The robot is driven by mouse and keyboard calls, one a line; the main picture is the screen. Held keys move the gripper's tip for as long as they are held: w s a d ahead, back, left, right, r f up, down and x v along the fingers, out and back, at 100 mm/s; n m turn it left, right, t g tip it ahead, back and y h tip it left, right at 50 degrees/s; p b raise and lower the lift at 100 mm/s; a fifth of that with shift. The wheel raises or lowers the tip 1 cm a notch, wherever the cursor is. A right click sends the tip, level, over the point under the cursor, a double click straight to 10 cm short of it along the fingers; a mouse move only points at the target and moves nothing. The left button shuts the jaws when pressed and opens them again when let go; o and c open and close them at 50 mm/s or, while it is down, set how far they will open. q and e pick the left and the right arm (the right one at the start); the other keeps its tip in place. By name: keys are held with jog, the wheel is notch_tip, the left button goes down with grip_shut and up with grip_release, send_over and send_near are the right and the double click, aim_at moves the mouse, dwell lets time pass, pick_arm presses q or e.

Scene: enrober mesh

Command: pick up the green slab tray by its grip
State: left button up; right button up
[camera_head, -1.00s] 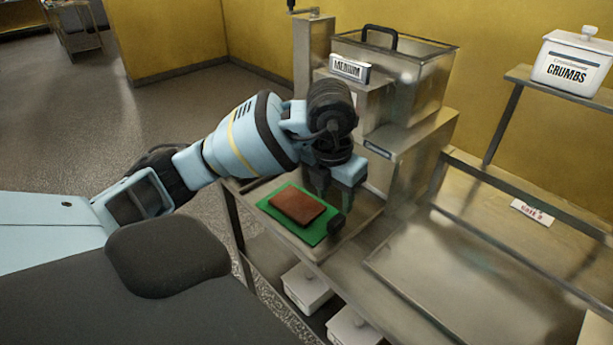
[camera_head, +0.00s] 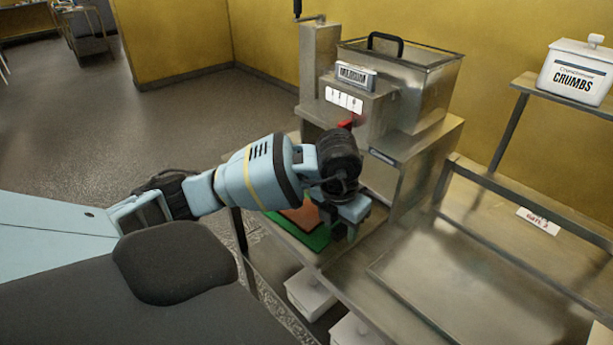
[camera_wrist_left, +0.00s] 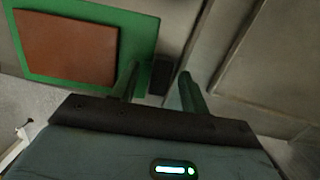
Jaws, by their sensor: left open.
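The green slab tray (camera_head: 316,238) lies flat on the steel surface in front of the machine, with a flat brown slab (camera_head: 297,216) on it. My left arm and wrist cover part of both in the head view. My left gripper (camera_head: 342,230) is open and low at the tray's right end. In the left wrist view the tray (camera_wrist_left: 146,30) and slab (camera_wrist_left: 65,47) fill the upper left. The tray's black grip (camera_wrist_left: 160,76) shows in the gap between the two open fingers; I cannot tell whether either finger touches it. My right gripper is not in view.
A steel machine (camera_head: 408,150) with a hopper and a red lever (camera_head: 348,124) stands close behind my left wrist. An empty steel tray area (camera_head: 480,270) lies to the right. A white crumbs container (camera_head: 575,72) stands on a shelf, and a white bin (camera_head: 308,294) sits below.

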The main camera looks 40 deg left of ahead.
pick_arm(q)
jog(key=shift+c, duration=0.4)
grip_shut()
jog(key=shift+r, duration=0.2)
jog(key=shift+w+r, duration=0.1)
jog(key=shift+r, duration=0.55)
jog(key=shift+s+d+r, duration=0.1)
jog(key=shift+s+r, duration=0.05)
jog(key=shift+r, duration=0.35)
jog(key=shift+s+d+r, duration=0.1)
jog(key=shift+s+r, duration=0.05)
jog(key=shift+r, duration=0.35)
jog(key=s+d+r, duration=0.1)
jog(key=s+d, duration=0.7)
jog(key=s, duration=0.5)
jog(key=shift+d+r, duration=0.2)
